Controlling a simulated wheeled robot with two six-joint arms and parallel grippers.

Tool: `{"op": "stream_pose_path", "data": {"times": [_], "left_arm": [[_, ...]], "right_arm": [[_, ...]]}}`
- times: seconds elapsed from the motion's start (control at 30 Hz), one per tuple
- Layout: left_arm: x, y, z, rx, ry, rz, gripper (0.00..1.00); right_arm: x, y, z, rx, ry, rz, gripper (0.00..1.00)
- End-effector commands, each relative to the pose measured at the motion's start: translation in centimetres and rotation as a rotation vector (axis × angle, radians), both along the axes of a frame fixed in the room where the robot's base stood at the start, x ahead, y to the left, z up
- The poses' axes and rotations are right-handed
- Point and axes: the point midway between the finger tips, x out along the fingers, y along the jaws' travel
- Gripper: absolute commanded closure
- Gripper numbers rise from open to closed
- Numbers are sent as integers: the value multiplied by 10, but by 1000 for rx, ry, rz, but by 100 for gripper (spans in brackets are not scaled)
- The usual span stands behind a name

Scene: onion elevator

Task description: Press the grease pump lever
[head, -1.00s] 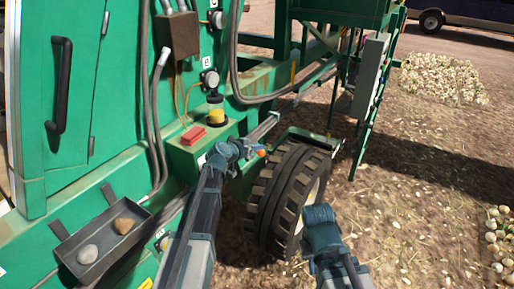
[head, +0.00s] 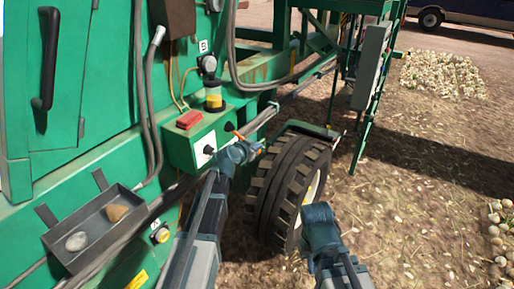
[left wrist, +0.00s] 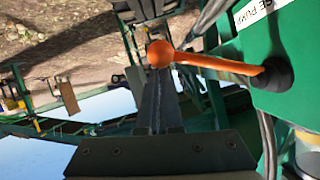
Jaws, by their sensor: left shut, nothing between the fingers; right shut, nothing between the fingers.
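The grease pump lever is an orange bar with a ball knob. In the left wrist view the lever (left wrist: 215,64) runs from a black pivot on the green pump box to its knob, which lies just in front of my fingers. In the head view the lever (head: 236,131) shows partly above my left gripper (head: 250,149); its outer part is mostly hidden. My left gripper is shut and empty, close by the lever; I cannot tell whether they touch. It also fills the lower middle of the left wrist view (left wrist: 158,95). My right gripper (head: 319,212) is shut and empty, in front of the tyre.
The green pump box (head: 180,150) carries a red block (head: 189,119) and a yellow-and-black cup (head: 213,101). A big tyre (head: 286,190) stands right of my left gripper. A tray with stones (head: 61,262) juts out at the left. Open ground lies to the right.

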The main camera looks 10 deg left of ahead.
Motion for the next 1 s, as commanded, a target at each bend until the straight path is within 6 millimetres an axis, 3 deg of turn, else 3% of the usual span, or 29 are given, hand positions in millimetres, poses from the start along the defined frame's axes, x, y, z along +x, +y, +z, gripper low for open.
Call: {"op": "stream_pose_path", "data": {"times": [0.7,1.0], "left_arm": [[-1,2,-9,0,6,-3,100],[0,-3,7,0,5,-2,100]], "right_arm": [[0,0,-7,0,0,0,100],[0,0,8,0,0,0,100]]}}
